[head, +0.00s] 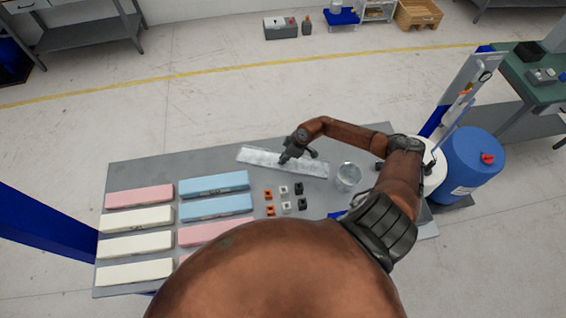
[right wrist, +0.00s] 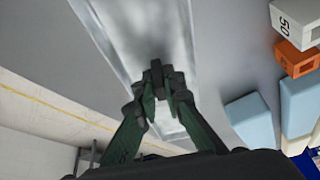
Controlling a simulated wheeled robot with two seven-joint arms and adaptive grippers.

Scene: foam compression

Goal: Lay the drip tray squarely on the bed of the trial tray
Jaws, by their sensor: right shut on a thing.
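The drip tray (head: 255,158) is a long, shallow, pale, shiny tray at the back of the grey table, lying at a slight slant. It also fills the upper middle of the right wrist view (right wrist: 125,40). My right gripper (head: 286,159) reaches over its middle from the right. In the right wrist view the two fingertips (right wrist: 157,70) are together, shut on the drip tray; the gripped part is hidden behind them. I cannot tell whether the tray touches the table. I cannot make out the trial tray; a blue piece (head: 337,213) shows at my body's edge. My left gripper is out of view.
Pink, cream and blue foam blocks (head: 214,182) lie in two columns on the left of the table (head: 140,172). Several small orange, white and black blocks (head: 284,189) stand mid-table. A clear glass vessel (head: 348,177) stands right of them. A blue drum (head: 473,165) stands beyond the right end.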

